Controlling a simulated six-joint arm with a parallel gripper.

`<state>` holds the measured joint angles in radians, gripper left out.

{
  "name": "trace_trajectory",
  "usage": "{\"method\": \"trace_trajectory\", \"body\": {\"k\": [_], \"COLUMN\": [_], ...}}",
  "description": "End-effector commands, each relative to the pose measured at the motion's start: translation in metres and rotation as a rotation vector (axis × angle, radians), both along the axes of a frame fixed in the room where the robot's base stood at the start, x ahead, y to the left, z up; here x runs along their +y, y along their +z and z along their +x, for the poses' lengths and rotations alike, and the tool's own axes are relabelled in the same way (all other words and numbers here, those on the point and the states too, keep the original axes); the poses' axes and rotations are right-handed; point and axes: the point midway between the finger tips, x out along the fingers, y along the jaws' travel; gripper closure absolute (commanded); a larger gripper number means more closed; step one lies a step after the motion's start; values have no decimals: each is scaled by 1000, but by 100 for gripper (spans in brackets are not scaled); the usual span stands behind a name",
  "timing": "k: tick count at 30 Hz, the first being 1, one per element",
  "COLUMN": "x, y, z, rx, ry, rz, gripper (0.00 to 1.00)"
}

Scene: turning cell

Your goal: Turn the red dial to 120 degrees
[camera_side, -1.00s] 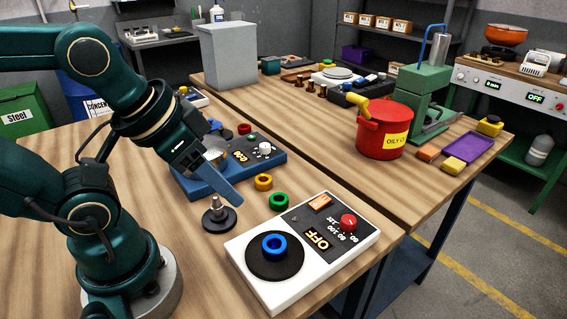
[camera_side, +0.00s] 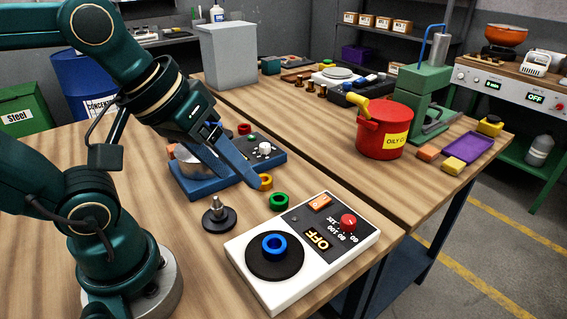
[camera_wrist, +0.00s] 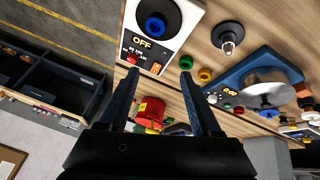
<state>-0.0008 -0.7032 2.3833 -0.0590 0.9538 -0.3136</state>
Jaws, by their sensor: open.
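The red dial (camera_side: 348,222) is a round knob on the dark panel of a white device (camera_side: 262,300). Small numbers are printed beside the dial, and the display reads OFF. In the wrist view the red dial (camera_wrist: 132,59) shows small, left of my finger tips. My gripper (camera_side: 254,183) is open and empty, above the table near the blue device, up and left of the dial and apart from it. In the wrist view my gripper (camera_wrist: 161,77) has its two dark fingers spread wide.
The white device also carries a blue ring (camera_side: 275,246) on a black disc and an orange switch (camera_side: 320,202). A green ring (camera_side: 279,202), a yellow ring (camera_side: 265,181) and a peg on a black base (camera_side: 219,217) stand nearby. A red oil can (camera_side: 384,128) stands beyond.

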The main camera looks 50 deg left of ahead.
Motion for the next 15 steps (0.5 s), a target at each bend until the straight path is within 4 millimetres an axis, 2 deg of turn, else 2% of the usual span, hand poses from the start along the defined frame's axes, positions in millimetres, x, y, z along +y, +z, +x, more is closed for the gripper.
{"method": "trace_trajectory", "body": {"k": [3, 9, 15], "x": [-7, -19, -29], "y": [15, 30, 27], "z": [19, 56, 104], "rx": [38, 135, 279], "ry": [151, 395, 656], "rz": [-126, -313, -483], "gripper": [35, 35, 35]}}
